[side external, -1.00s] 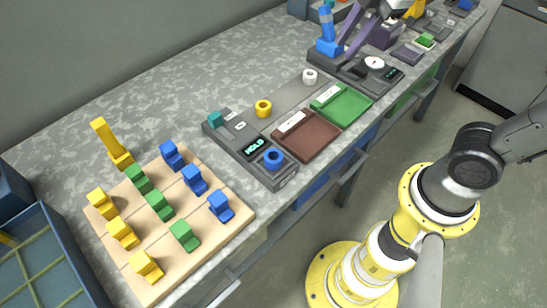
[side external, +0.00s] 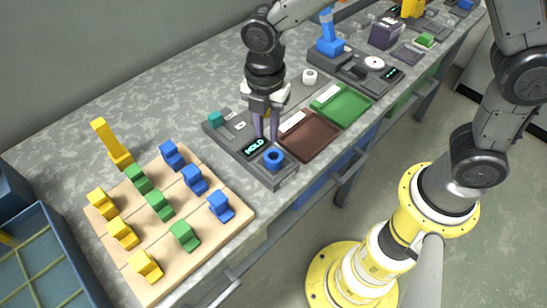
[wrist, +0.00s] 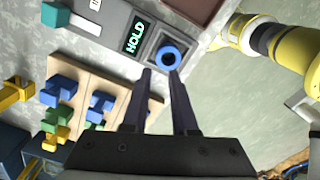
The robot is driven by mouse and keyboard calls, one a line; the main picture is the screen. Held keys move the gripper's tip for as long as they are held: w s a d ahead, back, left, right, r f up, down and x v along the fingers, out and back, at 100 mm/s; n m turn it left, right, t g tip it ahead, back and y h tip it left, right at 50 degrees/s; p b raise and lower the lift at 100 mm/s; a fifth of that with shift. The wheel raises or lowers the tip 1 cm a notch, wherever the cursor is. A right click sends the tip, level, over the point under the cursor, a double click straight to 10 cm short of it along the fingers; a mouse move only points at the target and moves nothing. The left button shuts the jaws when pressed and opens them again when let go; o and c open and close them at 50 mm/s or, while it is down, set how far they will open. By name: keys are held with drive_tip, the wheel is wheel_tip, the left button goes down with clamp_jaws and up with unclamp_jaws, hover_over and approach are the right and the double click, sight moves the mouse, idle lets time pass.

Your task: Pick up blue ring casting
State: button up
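The blue ring casting (side external: 274,160) sits on a square pad at the front end of the grey station with the HOLD display (side external: 255,146). It also shows in the wrist view (wrist: 168,56), just beyond my fingertips, with its hole facing the camera. My gripper (side external: 266,138) points down above the station, a little behind the ring in the side view. In the wrist view my gripper (wrist: 161,73) has its two dark fingers apart with nothing between them. I cannot tell its exact height above the ring.
A wooden board (side external: 140,215) with yellow, green and blue blocks lies left of the station. A brown tray (side external: 310,138) and a green tray (side external: 345,105) lie to the right. A white ring (side external: 309,77) stands behind them.

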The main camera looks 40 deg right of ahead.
sight(267, 153)
drive_tip(key=shift+f, duration=3.6)
clamp_jaws()
drive_tip(key=shift+w, duration=0.1)
